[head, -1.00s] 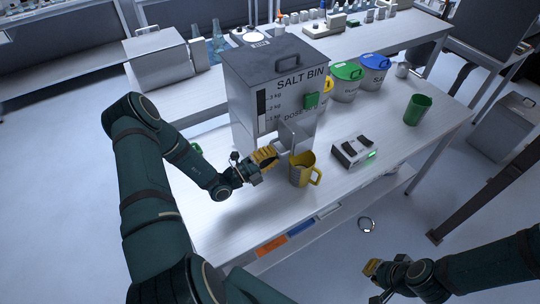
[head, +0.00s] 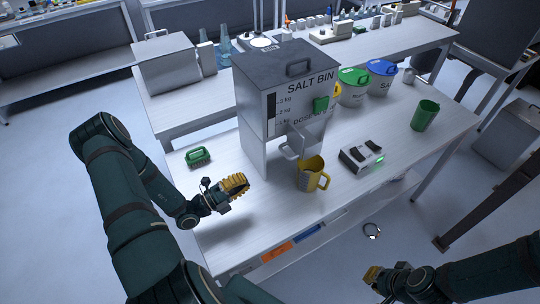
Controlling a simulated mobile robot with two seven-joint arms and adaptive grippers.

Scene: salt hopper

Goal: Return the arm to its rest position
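My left gripper (head: 233,187) has yellow finger pads and is over the front left of the table, apart from everything on it. Its pads look close together with nothing seen between them, but I cannot tell if they are shut. My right gripper (head: 375,275) is low at the bottom right, in front of the table; its finger state is unclear. The grey salt bin (head: 257,92) stands on the table behind my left gripper. A yellow jug (head: 311,175) stands upright below the bin's spout, to the right of my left gripper.
A green brush (head: 198,156) lies left of the bin. A small scale-like device (head: 361,156) with a green light is right of the jug. A green cup (head: 425,115) and lidded tubs (head: 352,88) stand further right. The table's (head: 225,250) front left is clear.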

